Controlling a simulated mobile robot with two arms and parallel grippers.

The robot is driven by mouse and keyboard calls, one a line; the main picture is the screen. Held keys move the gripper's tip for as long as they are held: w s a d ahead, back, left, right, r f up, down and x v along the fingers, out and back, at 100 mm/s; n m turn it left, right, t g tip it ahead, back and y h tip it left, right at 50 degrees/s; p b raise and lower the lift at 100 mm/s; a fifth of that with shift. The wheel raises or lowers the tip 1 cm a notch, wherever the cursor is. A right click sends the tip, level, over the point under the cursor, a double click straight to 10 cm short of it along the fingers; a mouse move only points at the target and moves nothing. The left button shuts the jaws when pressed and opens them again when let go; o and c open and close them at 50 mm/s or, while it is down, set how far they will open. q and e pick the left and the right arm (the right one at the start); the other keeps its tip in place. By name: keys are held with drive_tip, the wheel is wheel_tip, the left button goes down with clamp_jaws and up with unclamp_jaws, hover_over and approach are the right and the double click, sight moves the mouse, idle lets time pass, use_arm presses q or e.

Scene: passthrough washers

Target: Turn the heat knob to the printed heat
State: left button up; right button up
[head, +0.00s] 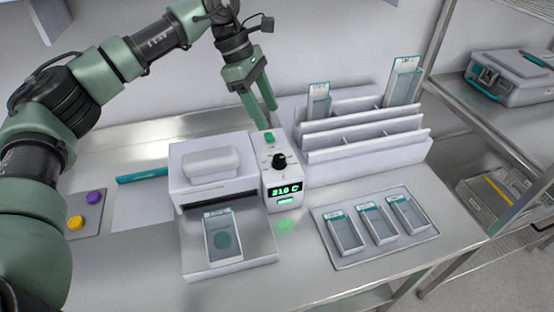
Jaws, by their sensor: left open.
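The heat knob (280,161) is a small black dial on top of the white control unit (285,178), below a green button (269,138). The unit's green display (285,190) seems to read 210 C. The white sealer (205,168) stands against the unit's left side. My left gripper (257,113) is open and empty, fingers pointing down, behind and above the button and knob. My right gripper does not show.
A white rack (366,145) with upright pouches stands right of the unit. A tray (388,249) with three teal-topped pouches lies in front of it. Purple (97,197) and yellow (75,222) buttons sit on a panel at left. A teal-handled case (512,75) is on the right shelf.

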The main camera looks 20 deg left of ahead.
use_arm(q)
drive_tip(key=b, duration=0.5)
approach(279, 157)
drive_tip(key=shift+x, duration=1.05)
drive_tip(key=p+x, duration=0.2)
drive_tip(key=x, duration=0.4)
drive_tip(key=shift+d+f, duration=0.1)
drive_tip(key=shift+f, duration=0.25)
clamp_jaws()
